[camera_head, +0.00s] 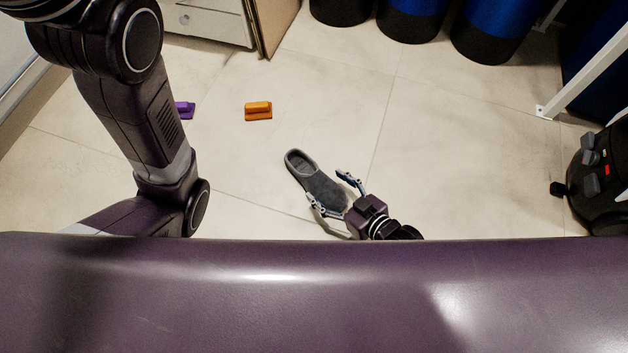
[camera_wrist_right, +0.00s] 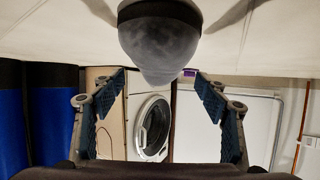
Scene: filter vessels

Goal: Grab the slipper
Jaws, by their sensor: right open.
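A dark grey slipper (camera_head: 298,163) lies on the tiled floor in the head view, its opening at the upper left and its toe towards my right gripper. My right gripper (camera_head: 327,186) is open, with one finger on each side of the slipper's front part. In the right wrist view the slipper (camera_wrist_right: 160,40) hangs at the top centre, its rounded toe pointing down between the open fingers (camera_wrist_right: 160,97). I cannot tell whether a finger touches it. My left arm shows at the left of the head view, but its gripper is out of sight.
An orange block (camera_head: 258,111) and a purple block (camera_head: 185,110) lie on the floor beyond the slipper. Blue-and-black barrels (camera_head: 411,20) stand at the back. A black machine (camera_head: 603,185) is at the right edge. The floor right of the slipper is clear.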

